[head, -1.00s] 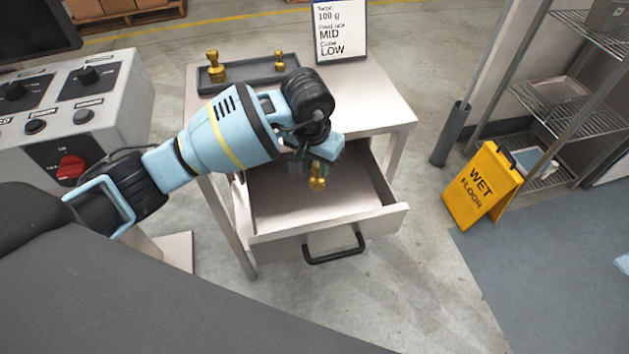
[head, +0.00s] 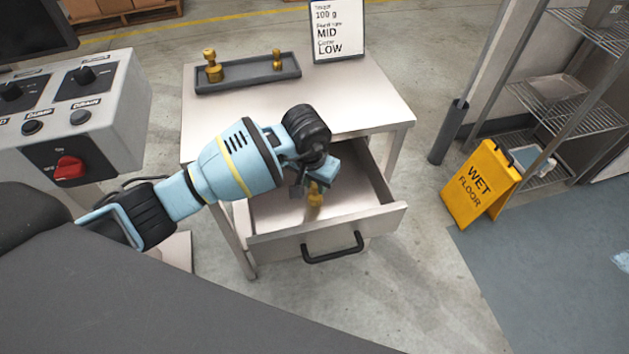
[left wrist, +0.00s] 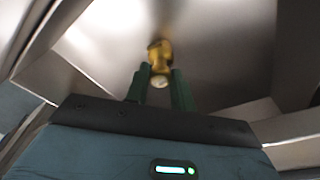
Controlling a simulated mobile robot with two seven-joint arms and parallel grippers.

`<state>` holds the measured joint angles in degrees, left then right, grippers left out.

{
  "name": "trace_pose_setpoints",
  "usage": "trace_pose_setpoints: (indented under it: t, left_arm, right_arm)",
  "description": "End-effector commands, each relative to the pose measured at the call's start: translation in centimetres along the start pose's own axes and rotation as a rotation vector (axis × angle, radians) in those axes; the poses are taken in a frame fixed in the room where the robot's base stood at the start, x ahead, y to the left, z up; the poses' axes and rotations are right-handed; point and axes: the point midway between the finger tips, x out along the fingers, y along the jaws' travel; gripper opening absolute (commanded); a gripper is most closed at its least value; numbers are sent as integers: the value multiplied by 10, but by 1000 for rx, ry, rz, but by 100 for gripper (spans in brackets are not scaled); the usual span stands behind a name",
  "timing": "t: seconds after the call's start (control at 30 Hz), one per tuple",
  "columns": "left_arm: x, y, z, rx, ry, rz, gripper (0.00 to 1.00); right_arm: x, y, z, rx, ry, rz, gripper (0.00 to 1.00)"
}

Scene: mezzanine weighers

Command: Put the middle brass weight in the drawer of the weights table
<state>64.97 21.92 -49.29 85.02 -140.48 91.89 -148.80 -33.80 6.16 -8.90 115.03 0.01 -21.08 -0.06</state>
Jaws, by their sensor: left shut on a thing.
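The middle brass weight (head: 316,194) is in my left gripper (head: 312,182), inside the outline of the open drawer (head: 355,215) of the weights table (head: 350,108). In the left wrist view the brass weight (left wrist: 160,60) sits at the tips of the green fingers (left wrist: 160,88), over the drawer's bare floor. Whether its base touches the drawer floor I cannot tell. My left gripper is shut on it. A large brass weight (head: 213,66) and a small one (head: 277,60) stand in the dark tray (head: 245,74) on the tabletop, with a gap between them. My right gripper is not in view.
A sign card (head: 338,30) stands at the back of the table. A control console (head: 70,120) is at the left. A yellow wet floor sign (head: 480,185) and wire shelves (head: 565,110) stand at the right. The drawer is otherwise empty where visible.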

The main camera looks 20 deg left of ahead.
Motion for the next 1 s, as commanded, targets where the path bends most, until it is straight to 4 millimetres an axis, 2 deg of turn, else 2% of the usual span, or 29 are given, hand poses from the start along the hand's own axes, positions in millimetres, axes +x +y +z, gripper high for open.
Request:
trace_pose_setpoints:
  t: [0.17, 0.2, 0.33, 0.6, 0.73, 0.87, 1.0]
  left_arm:
    - [4, 0, 0, 1, 0, 0, 0]
    - [3, 0, 1, 1, -1, 0, 29]
    - [3, 0, 1, 1, -1, 0, 46]
    - [2, 0, 0, 0, -1, 0, 46]
    - [-6, 0, -1, 0, 2, -1, 46]
    - [-24, -1, -2, 1, 5, -1, 46]
    - [-53, -1, -2, 2, 5, -2, 46]
  right_arm:
    - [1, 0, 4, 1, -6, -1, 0]
    - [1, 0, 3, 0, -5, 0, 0]
    - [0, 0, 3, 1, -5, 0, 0]
    - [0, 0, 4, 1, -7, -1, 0]
    - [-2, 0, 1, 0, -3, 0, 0]
    - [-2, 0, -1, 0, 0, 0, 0]
    - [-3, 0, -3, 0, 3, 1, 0]
